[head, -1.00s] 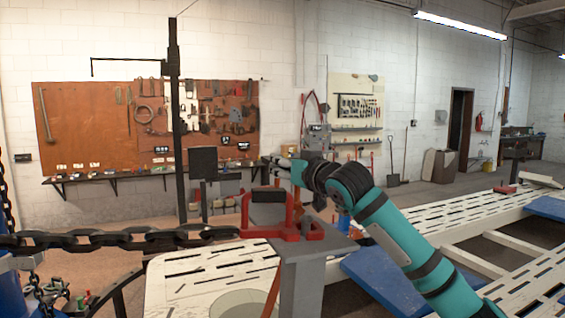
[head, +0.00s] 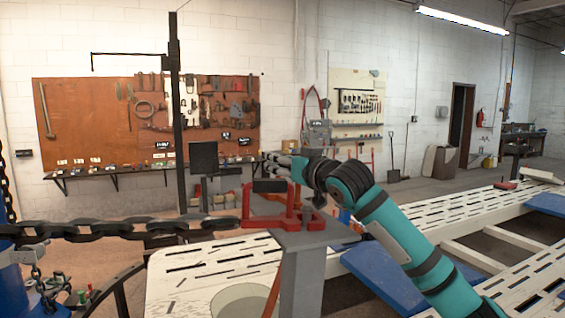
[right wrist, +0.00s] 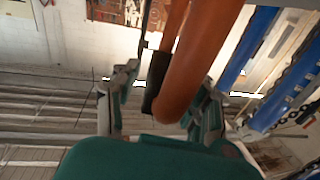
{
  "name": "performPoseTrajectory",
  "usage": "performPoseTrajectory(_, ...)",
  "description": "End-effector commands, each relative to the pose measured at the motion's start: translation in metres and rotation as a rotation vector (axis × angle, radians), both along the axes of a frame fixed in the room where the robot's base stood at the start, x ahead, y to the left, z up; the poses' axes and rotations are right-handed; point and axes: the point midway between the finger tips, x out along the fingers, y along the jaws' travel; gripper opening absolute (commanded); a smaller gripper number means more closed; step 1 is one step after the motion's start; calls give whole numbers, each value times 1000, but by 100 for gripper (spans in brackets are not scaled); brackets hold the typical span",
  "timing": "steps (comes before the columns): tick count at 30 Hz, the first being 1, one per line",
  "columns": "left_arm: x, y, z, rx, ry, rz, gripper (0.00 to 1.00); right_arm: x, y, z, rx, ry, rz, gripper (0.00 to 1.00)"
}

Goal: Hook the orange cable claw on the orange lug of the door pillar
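An orange-red claw (head: 298,193) with a black grip (head: 270,186) stands at the top of a grey post (head: 303,272) in the head view. A dark chain runs to it from the left. I cannot tell claw from lug where the red parts meet on the post. My right gripper (head: 274,160) is just above and behind the black grip. In the right wrist view its fingers (right wrist: 165,97) lie either side of a curved orange bar (right wrist: 195,60) and a black band (right wrist: 156,82). A gap shows beside the left finger. My left gripper is out of view.
The heavy chain (head: 110,232) spans the left. A slotted cream frame (head: 205,262) lies around the post, with blue pads (head: 385,285) to the right. A thin dark stand (head: 177,130) rises behind. Open floor lies towards the pegboard wall (head: 100,115).

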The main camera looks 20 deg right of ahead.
Motion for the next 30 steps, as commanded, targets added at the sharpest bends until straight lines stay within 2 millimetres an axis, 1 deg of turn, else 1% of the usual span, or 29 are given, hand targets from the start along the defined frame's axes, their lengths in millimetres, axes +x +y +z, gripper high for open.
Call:
performPoseTrajectory(5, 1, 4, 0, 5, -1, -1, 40, 0, 0, -4, -1, 7, -1, 44)
performPoseTrajectory(8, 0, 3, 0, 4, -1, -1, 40, -7, -3, -4, -1, 7, -2, 44)
performPoseTrajectory(11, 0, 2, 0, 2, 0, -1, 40, -22, -5, -3, -2, 4, -1, 44)
performPoseTrajectory(18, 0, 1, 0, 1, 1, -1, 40, -73, -17, -3, -5, 2, -2, 44)
performPoseTrajectory(21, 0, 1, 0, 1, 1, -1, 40, -91, -20, -2, -3, 1, -1, 44)
performPoseTrajectory(25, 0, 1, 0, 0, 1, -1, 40, -108, -24, -2, -1, 1, -1, 44)
performPoseTrajectory(30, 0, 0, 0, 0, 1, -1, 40, -117, -25, -2, -1, 1, 0, 44)
